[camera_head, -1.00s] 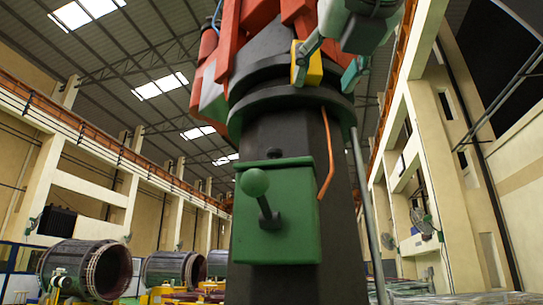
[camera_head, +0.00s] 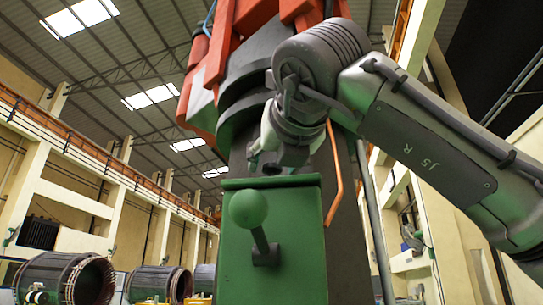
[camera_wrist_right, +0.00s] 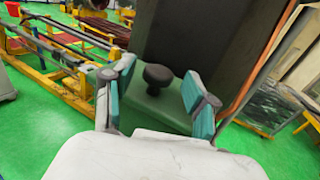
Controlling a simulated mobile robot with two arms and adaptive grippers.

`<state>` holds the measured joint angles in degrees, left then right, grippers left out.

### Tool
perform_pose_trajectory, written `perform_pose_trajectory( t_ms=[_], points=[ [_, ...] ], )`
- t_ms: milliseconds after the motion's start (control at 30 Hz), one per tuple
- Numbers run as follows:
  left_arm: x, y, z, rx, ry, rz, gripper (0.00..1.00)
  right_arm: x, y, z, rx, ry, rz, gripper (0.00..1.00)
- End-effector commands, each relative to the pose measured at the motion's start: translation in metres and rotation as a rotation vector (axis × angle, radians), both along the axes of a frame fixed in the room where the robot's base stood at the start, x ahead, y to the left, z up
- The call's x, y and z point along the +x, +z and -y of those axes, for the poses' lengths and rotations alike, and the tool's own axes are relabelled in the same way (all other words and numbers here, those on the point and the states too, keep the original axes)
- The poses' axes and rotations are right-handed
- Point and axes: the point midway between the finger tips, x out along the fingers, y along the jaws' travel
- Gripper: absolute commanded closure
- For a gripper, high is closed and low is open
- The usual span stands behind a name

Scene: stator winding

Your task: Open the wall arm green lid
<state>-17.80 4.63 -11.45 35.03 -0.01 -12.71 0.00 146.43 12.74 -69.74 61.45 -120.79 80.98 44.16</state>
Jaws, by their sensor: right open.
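The green box (camera_head: 290,270) is mounted on the front of the dark column, and its green lid (camera_head: 300,181) forms the top. The lid looks closed. A dark knob stands on the lid; in the right wrist view the knob (camera_wrist_right: 158,76) sits between my fingers, over the green lid top (camera_wrist_right: 160,118). My right gripper (camera_head: 265,163) is just above the lid, pointing down at the knob. In the right wrist view its teal-padded fingers (camera_wrist_right: 157,82) are open, one on each side of the knob, with gaps visible. My left gripper is not in view.
A green ball lever (camera_head: 248,209) sticks out from the box front. An orange cable (camera_head: 335,185) and a grey pipe (camera_head: 372,215) run close on the right. The dark column (camera_wrist_right: 205,35) stands directly behind the knob.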

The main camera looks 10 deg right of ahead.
Motion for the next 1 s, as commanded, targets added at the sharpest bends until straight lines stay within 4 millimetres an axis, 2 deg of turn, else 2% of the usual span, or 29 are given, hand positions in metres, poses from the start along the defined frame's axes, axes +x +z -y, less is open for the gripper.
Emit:
perform_pose_trajectory(
  t_ms=[100,200,567,900,1000],
  points=[
    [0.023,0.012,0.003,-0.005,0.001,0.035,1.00,0.016,0.003,-0.002,0.000,0.001,-0.001,0.43],
    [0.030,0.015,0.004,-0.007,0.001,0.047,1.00,0.023,0.002,-0.002,0.000,0.002,0.001,0.43],
    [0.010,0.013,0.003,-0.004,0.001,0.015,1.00,0.028,0.000,-0.003,0.000,0.001,0.001,0.43],
    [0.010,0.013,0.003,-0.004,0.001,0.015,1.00,0.027,0.000,-0.003,0.000,0.001,0.001,1.00],
    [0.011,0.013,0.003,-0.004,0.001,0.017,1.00,0.027,0.000,-0.003,0.001,0.001,0.002,1.00]
  ],
)
